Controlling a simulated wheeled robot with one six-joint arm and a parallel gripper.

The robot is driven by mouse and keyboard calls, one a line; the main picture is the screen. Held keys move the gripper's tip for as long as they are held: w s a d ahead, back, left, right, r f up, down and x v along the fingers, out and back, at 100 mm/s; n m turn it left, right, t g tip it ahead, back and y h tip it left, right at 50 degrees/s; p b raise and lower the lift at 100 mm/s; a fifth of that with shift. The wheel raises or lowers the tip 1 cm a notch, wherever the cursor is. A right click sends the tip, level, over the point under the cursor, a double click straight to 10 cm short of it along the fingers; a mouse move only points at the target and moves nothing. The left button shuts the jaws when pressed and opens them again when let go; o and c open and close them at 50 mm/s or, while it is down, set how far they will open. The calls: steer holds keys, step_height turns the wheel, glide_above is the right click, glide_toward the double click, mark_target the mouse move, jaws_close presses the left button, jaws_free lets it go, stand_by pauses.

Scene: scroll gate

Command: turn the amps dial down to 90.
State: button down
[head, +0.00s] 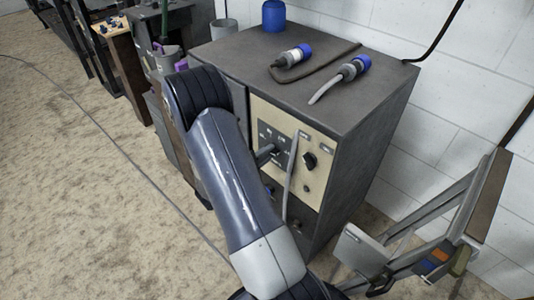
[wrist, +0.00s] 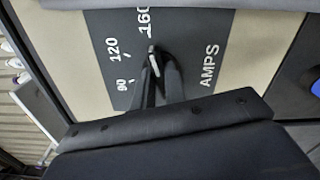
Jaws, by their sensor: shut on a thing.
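The amps dial (wrist: 155,62) is a dark knob with a pale pointer line on a grey plate marked 90, 120, 160 and AMPS. The pointer line aims up toward the 160 mark in the wrist view. My gripper (wrist: 162,82) is shut on the dial, with its dark fingers on either side of it. In the head view the dial plate (head: 276,146) is on the beige front panel of a dark cabinet (head: 340,110); my arm crosses in front and hides much of my gripper.
Another black knob (head: 310,160) and an upright grey bar (head: 291,175) are right of the plate. A blue container (head: 273,16) and two blue-ended plugs (head: 294,57) are on the cabinet top. A metal frame (head: 430,225) stands at right. Open floor lies left.

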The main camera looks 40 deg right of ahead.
steer(key=shift+n, duration=0.4)
steer(key=shift+n+p, duration=2.85)
steer(key=shift+n, duration=6.55)
steer(key=shift+f, duration=0.1)
steer(key=c, duration=1.5)
jaws_free()
steer(key=shift+o, duration=0.2)
steer(key=shift+a, duration=0.1)
steer(key=a, duration=1)
steer(key=shift+s+a, duration=0.3)
steer(key=shift+s, duration=0.1)
